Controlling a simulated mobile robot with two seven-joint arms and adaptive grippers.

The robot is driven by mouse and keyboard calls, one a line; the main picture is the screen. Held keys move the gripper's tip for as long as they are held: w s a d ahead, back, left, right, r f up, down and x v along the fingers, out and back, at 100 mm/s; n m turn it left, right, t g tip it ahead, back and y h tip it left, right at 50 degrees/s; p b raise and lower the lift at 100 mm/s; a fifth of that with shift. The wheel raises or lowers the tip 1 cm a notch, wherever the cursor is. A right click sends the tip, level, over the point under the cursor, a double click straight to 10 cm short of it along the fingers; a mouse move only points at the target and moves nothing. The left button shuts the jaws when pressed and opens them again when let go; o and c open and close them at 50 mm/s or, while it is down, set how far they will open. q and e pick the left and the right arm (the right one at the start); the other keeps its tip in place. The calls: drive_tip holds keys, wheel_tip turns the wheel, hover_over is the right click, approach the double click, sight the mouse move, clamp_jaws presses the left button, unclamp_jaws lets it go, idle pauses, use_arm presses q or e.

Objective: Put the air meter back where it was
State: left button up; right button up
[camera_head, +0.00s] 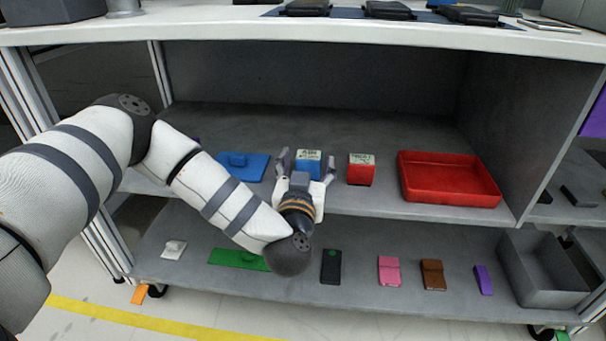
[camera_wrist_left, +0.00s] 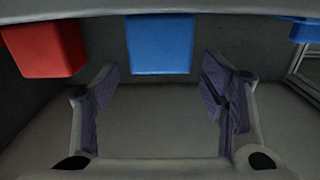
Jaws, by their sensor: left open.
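The air meter looks to be the blue box (camera_head: 309,170) with a pale lettered label on top, standing on the upper grey shelf. My left gripper (camera_head: 307,162) is open, with one finger to each side of the box in the head view. In the left wrist view the blue box (camera_wrist_left: 160,44) appears ahead of the gap between the open fingers (camera_wrist_left: 160,88). The gap itself is empty, and contact with the box cannot be told. My right gripper is not in view.
A red labelled box (camera_head: 361,172) stands close right of the blue box, and a red tray (camera_head: 448,192) lies farther right. A blue flat piece (camera_head: 256,168) is to the left. The shelf board above (camera_head: 330,38) limits height. Several small items lie on the lower shelf (camera_head: 365,240).

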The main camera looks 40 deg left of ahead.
use_arm(q)
drive_tip(key=p+v, duration=0.1)
drive_tip(key=v, duration=0.4)
drive_tip(key=shift+r, duration=0.2)
drive_tip(key=p+v, duration=0.4)
drive_tip(key=shift+a+f, duration=0.1)
drive_tip(key=shift+f, duration=0.05)
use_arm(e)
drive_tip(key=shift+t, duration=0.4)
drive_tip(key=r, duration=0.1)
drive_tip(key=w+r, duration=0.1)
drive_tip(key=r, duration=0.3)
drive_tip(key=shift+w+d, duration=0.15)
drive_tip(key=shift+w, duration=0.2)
